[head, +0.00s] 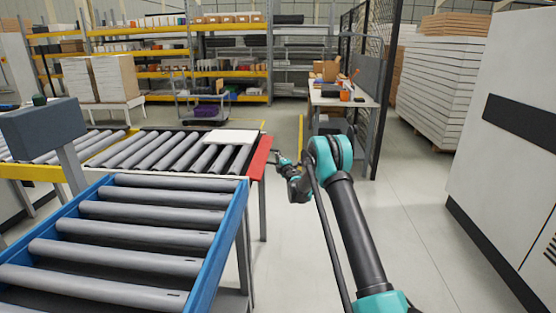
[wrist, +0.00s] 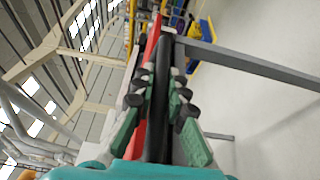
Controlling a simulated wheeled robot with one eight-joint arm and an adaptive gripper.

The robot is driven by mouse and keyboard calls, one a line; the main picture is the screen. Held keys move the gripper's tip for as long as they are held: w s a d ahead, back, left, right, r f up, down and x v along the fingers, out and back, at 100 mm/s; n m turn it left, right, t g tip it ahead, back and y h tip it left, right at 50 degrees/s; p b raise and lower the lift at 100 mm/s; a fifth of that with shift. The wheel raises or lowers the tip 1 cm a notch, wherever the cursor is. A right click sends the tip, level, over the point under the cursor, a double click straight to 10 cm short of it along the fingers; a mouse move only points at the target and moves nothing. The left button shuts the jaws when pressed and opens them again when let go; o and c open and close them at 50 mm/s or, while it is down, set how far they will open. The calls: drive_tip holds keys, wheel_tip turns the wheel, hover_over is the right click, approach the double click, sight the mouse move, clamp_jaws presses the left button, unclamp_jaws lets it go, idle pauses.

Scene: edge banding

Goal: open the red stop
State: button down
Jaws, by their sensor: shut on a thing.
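The red stop (head: 261,157) is a red bar along the right end of the far roller conveyor. A white panel (head: 231,137) lies flat on the rollers just left of it. My gripper (head: 279,158) is at the stop's right side, small and partly hidden behind my own arm. In the wrist view my gripper (wrist: 158,80) has its two green-and-black fingers on either side of a dark bar, with the red stop (wrist: 152,40) running along it. The fingers are closed on this part; the exact contact is hard to see.
A blue-framed roller conveyor (head: 125,240) stands in front at the left, with a grey box on a post (head: 42,127) beside it. A large white cabinet (head: 510,120) stands at the right. A workbench (head: 343,97) is behind. The floor (head: 420,200) between is clear.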

drive_tip(key=shift+r, duration=1.5)
drive_tip(key=c, duration=1.5)
unclamp_jaws()
drive_tip(key=shift+c, duration=0.2)
drive_tip(key=v, duration=1.2)
drive_tip(key=shift+f, duration=0.1)
